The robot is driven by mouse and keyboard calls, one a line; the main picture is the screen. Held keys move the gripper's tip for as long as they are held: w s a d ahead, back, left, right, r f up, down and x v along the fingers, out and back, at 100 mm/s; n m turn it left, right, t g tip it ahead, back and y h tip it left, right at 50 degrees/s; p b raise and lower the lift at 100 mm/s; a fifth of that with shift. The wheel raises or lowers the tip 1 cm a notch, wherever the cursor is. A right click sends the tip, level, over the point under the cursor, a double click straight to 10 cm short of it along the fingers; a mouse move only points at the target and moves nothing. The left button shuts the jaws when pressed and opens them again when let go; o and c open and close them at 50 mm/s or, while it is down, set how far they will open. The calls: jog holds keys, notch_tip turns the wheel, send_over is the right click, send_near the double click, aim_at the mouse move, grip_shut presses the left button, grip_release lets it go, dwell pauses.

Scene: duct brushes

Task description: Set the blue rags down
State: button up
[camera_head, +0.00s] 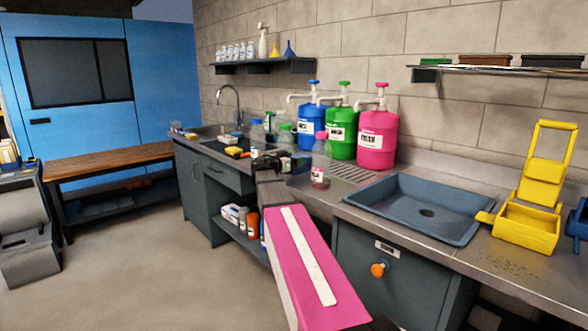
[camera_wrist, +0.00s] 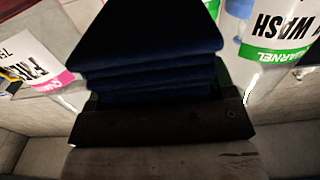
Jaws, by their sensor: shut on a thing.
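The blue rags (camera_wrist: 150,55) are a dark blue folded stack that fills the upper middle of the wrist view. My gripper (camera_wrist: 155,110) is shut on the stack; its dark body lies right below the layers. In the head view my gripper (camera_head: 268,160) is a small dark shape over the counter, at the far end of my pink arm. The rags cannot be made out clearly there. I cannot tell whether the stack touches the counter.
The steel counter (camera_head: 490,262) runs along the wall. Near my gripper stand blue (camera_head: 312,127), green (camera_head: 342,133) and pink (camera_head: 377,138) pump containers and a small pink-labelled bottle (camera_head: 319,175). A blue-grey basin (camera_head: 400,190) and a yellow bin (camera_head: 527,228) lie to the right.

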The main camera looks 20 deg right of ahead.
jog(key=shift+f, duration=1.7)
jog(key=o, duration=1)
jog(key=shift+f, duration=0.15)
jog(key=shift+s+a, duration=0.15)
jog(key=shift+a, duration=0.1)
jog(key=v, duration=1.1)
jog(key=shift+a, duration=0.25)
